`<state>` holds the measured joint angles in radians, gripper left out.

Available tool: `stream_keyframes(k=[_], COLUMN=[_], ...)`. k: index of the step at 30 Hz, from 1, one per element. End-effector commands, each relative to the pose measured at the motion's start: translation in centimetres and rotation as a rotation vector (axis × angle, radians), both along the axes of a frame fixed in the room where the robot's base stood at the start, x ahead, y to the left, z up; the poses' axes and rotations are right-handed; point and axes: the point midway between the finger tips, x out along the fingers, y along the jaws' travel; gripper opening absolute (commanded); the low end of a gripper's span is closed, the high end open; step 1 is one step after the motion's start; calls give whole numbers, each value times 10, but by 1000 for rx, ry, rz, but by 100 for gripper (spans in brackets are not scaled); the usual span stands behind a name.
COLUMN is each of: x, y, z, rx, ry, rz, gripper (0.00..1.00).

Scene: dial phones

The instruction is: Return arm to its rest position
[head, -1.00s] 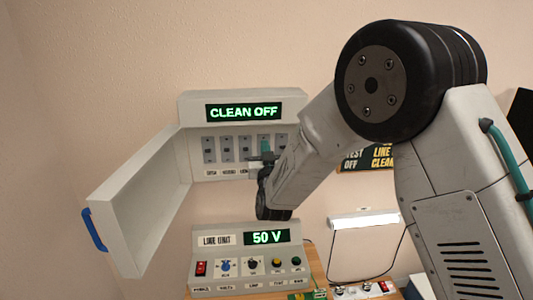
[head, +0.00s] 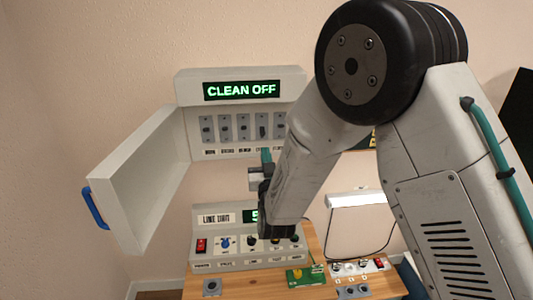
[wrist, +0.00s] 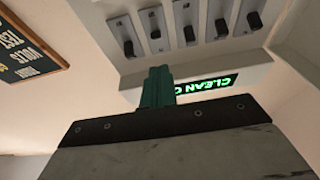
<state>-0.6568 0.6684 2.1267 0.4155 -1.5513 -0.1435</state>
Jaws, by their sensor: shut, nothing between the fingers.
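My gripper (head: 266,156) is just below the switch row of a wall cabinet, its teal fingers together and empty. The shut fingers also show in the wrist view (wrist: 157,87), apart from the switches. The arm bends down from the upper right, its large black joint high in the head view. The cabinet's switch panel (head: 198,152) carries several grey switches, and its display (head: 241,90) reads "CLEAN OFF". My arm hides the panel's right end.
The cabinet door (head: 143,185) hangs open to the left, with a blue handle (head: 95,208). A line unit (head: 220,259) with a red switch and knobs stands below; my arm partly hides its display. A wooden bench (head: 240,283) holds a green board (head: 303,276) and a power strip (head: 372,264).

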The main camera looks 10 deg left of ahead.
Motion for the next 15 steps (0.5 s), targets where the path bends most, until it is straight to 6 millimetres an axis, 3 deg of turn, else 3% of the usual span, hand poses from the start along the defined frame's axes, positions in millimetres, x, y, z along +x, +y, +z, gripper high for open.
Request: stream_keyframes(k=[5,8,9,12,15], x=[4,1,-4,-22,-42], y=[6,12,14,13,-3], z=[-22,-65,-84,-110,-119], rx=[-22,-75,-103,-164,-215], ry=[110,302,395,619,825], rz=[24,68,90,140,171], gripper=[0,0,0,0,0])
